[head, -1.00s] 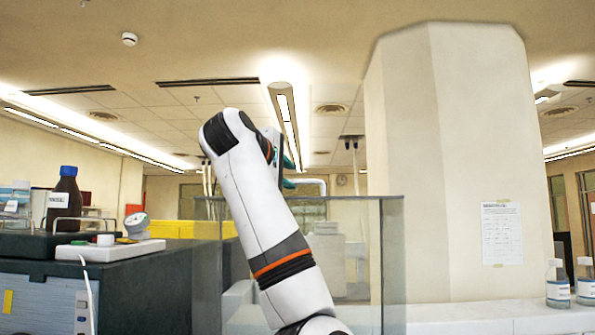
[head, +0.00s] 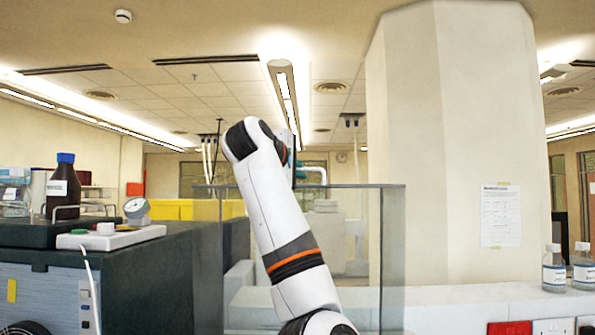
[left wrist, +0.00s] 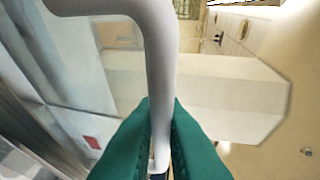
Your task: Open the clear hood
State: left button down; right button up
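The clear hood (head: 352,250) stands upright in front of me, a see-through box with a grey top edge, partly covered by my left arm. Its pale tubular handle (head: 316,169) shows above that edge, just right of my left wrist. In the left wrist view the white bent handle (left wrist: 158,45) runs down between the green fingers of my left gripper (left wrist: 163,108). The fingers lie close along both sides of it, with no clear gap. My right gripper is not in view.
A dark bench with a brown bottle (head: 64,188) and a small white device with a dial (head: 118,236) stands at the left. A big pale pillar (head: 455,150) rises behind right. Labelled bottles (head: 555,270) stand on the white ledge at the right.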

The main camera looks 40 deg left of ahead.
pick_arm(q)
jog(key=shift+f, duration=0.1)
jog(key=shift+s+d+f+b, duration=0.1)
jog(key=shift+s+f+b, duration=0.1)
jog(key=shift+b, duration=0.25)
jog(key=s+d+f+t+y+b, duration=0.1)
jog(key=s+d+f+b, duration=0.2)
jog(key=b, duration=0.5)
jog(key=shift+s+d+m+t+b, duration=0.4)
jog(key=shift+s+d, duration=0.4)
jog(key=shift+s, duration=0.45)
jog(key=c, duration=1.5)
grip_release()
